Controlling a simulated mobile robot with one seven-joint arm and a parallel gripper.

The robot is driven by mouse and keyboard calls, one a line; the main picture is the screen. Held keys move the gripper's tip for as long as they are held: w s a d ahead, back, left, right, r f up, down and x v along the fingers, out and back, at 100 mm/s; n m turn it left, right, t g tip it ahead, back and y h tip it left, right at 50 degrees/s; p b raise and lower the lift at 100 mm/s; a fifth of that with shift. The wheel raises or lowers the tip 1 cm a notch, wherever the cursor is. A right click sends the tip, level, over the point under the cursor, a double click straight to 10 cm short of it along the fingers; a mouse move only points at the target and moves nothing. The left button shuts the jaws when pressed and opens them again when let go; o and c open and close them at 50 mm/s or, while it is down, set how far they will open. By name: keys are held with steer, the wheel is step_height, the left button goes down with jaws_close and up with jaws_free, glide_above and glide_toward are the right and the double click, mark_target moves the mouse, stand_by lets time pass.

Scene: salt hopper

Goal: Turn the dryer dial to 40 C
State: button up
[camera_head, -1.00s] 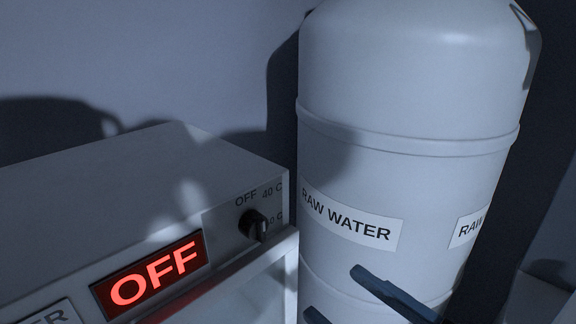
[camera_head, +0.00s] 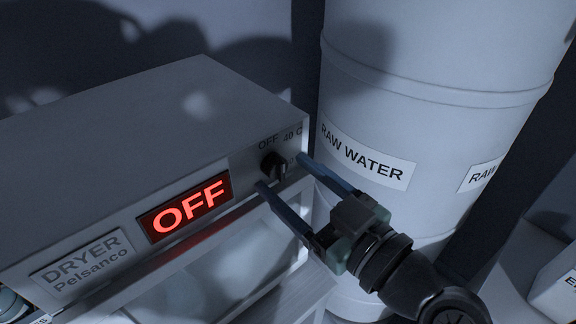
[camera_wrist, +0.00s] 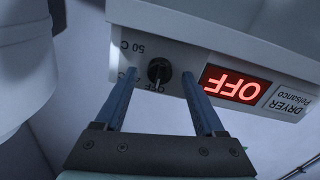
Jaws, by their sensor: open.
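The dryer (camera_head: 140,150) is a pale box at the left, with a lit red display (camera_head: 186,207) that reads OFF. Its black dial (camera_head: 273,166) is at the right end of the front face, with OFF and 40 C printed above it. In the wrist view, the dial (camera_wrist: 159,70) appears upside down with a 50 C mark beside it. My gripper (camera_head: 282,172) is open, its blue fingers reaching toward the panel on either side of the dial. In the wrist view, my gripper (camera_wrist: 158,76) has the dial between its fingertips; contact cannot be told.
Below the dial is the dryer's glassy front (camera_head: 205,275). A white box (camera_head: 556,285) sits at the lower right.

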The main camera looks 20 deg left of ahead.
steer(key=shift+w+a, duration=0.3)
steer(key=shift+a, duration=0.1)
jaws_close()
steer(key=shift+m, duration=0.4)
steer(key=m+p, duration=0.1)
steer(key=m, duration=0.3)
steer(key=shift+r+m, duration=0.15)
steer(key=shift+m, duration=0.15)
steer(key=shift+m+p, duration=1.2)
steer(key=shift+m, duration=0.9)
